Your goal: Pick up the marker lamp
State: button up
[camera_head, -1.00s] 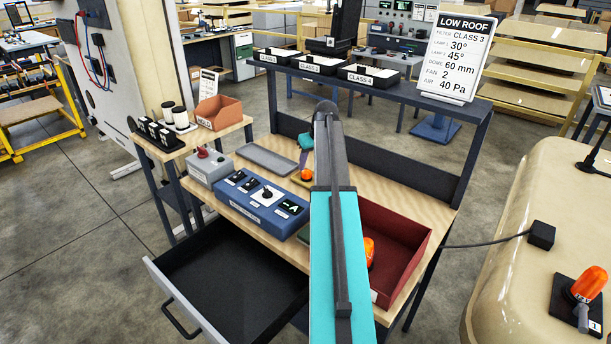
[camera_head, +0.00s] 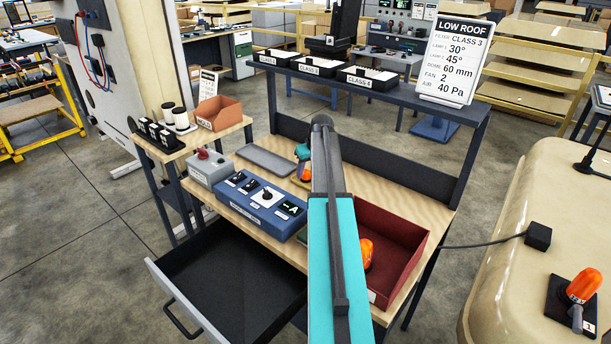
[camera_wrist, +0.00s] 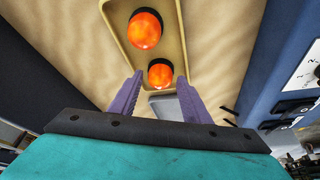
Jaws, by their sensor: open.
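Two orange domed marker lamps, a nearer one (camera_wrist: 160,73) and another (camera_wrist: 145,29), sit in a shallow tan tray (camera_wrist: 178,30) in the wrist view. My gripper (camera_wrist: 159,78) has its purple fingers spread, and the nearer lamp shows between the fingertips with nothing held. I cannot tell how far above the lamp the fingertips are. In the head view, an orange lamp (camera_head: 306,173) shows at the back of the workbench, partly hidden by my arm, with the turquoise hand just above it. My fingers are hidden there.
A blue control box (camera_head: 265,198) and a flat grey tray (camera_head: 265,158) lie left of my arm. A red bin (camera_head: 400,225) at the right holds an orange lamp (camera_head: 366,253). A dark shelf (camera_head: 415,90) spans the back. A drawer (camera_head: 225,285) stands open in front.

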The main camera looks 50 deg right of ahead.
aim_at(307, 172)
jog(key=shift+w+d+f, duration=0.1)
jog(key=shift+w+f, duration=0.15)
jog(key=shift+f, duration=0.35)
jog(key=c, duration=0.8)
jog(key=shift+r, duration=0.1)
jog(key=shift+r+b, duration=1.15)
jog(key=shift+r, duration=3.75)
